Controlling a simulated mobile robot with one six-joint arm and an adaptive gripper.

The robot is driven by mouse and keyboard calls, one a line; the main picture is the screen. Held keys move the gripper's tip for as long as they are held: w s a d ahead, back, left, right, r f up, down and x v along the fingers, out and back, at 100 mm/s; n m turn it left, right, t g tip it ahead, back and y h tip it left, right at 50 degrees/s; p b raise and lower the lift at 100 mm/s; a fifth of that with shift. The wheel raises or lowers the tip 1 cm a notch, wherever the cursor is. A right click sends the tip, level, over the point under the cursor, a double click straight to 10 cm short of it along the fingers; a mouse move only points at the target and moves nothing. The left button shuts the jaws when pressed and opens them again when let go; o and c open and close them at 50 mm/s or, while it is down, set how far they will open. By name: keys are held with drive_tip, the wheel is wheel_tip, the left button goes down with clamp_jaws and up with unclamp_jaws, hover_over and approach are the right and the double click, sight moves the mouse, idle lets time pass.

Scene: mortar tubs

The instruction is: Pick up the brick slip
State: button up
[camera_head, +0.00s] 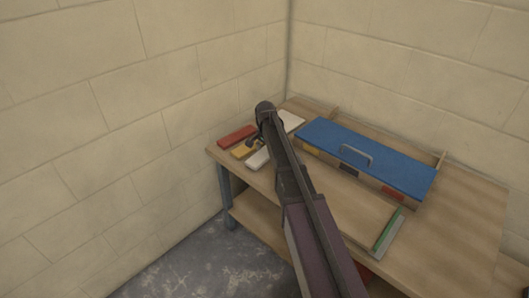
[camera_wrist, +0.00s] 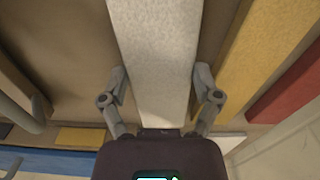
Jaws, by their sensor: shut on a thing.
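The brick slip is taken to be the long pale grey-white slab (camera_wrist: 152,50) in the wrist view. My gripper (camera_wrist: 160,88) has one finger on each long side of it and is shut on it. In the head view my gripper (camera_head: 254,142) is low over the table's left end, mostly hidden by my arm. A white slab (camera_head: 258,158) shows beside it there. Whether the slab touches the table is not clear.
A yellow slab (camera_head: 242,152) and a red slab (camera_head: 237,135) lie close by on the wooden table (camera_head: 470,215). Another white surface (camera_head: 292,121) shows behind my arm. A blue-lidded box (camera_head: 395,165) with a handle stands right. Walls close the corner behind.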

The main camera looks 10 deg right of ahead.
sight(265, 152)
drive_tip(key=shift+r+p, duration=4.25)
drive_tip(key=shift+r, duration=0.3)
